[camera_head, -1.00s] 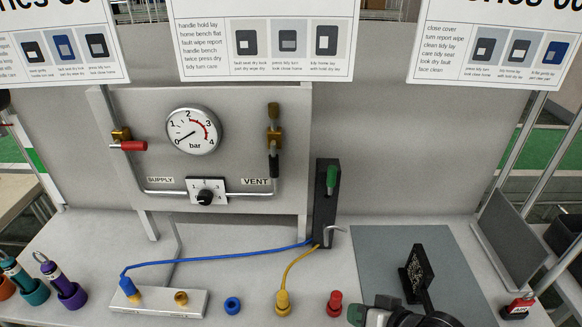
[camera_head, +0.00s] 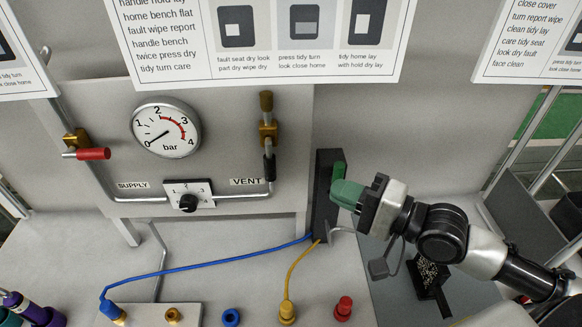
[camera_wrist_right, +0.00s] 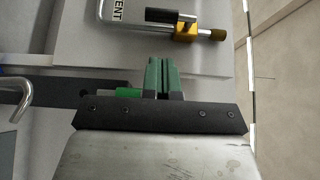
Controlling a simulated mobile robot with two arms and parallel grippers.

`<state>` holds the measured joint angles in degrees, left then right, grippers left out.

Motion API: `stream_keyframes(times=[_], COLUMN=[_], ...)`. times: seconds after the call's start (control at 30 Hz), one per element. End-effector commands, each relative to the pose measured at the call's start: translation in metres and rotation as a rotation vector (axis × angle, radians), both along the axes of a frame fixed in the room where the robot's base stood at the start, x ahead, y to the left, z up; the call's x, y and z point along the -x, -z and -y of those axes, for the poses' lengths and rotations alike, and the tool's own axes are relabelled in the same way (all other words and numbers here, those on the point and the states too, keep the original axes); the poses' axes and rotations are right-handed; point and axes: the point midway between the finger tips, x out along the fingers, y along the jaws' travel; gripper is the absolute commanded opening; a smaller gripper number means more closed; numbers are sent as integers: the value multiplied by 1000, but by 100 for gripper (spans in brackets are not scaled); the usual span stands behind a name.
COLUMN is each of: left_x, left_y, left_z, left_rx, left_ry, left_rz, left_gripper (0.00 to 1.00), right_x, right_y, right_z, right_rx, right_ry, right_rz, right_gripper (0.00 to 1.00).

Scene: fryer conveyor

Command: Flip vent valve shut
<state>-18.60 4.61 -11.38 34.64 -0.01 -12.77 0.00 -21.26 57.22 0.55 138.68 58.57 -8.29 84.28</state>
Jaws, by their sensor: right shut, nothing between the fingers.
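The vent valve (camera_head: 268,132) is a brass body on the vertical pipe at the right of the grey panel, above the VENT label (camera_head: 247,182). Its black handle (camera_head: 269,165) points down, in line with the pipe. In the right wrist view the valve (camera_wrist_right: 185,30) lies sideways at the top, beyond the fingertips and apart from them. My right gripper (camera_head: 340,192) has green fingers, shut and empty, to the right of the valve and lower. In the wrist view its fingers (camera_wrist_right: 163,66) are pressed together. My left gripper is in neither current view.
A supply valve with a red handle (camera_head: 94,154), a gauge (camera_head: 166,128) and a dial (camera_head: 188,202) are on the panel. Blue (camera_head: 210,259) and yellow (camera_head: 299,264) cables cross the bench.

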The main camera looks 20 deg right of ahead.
Motion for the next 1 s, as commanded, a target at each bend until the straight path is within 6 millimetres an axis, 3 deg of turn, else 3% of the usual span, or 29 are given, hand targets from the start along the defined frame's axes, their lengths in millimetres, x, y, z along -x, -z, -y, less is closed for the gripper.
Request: stream_keyframes(times=[0.1,0.37,0.7,1.0], left_x=[-4,-42,-25,-23], left_y=[-2,-18,-34,-37], left_z=[1,3,3,2], left_rx=[1,7,5,5], left_ry=[1,2,2,2], left_rz=[6,68,42,37], left_gripper=[59,59,59,59], right_x=[-3,-26,-66,-76], right_y=[-1,-4,-3,0], right_z=[-2,-20,-55,-65], right_rx=[-1,-5,-1,2], right_ry=[3,3,0,-1], right_rz=[2,4,2,1], right_gripper=[0,0,0,0])
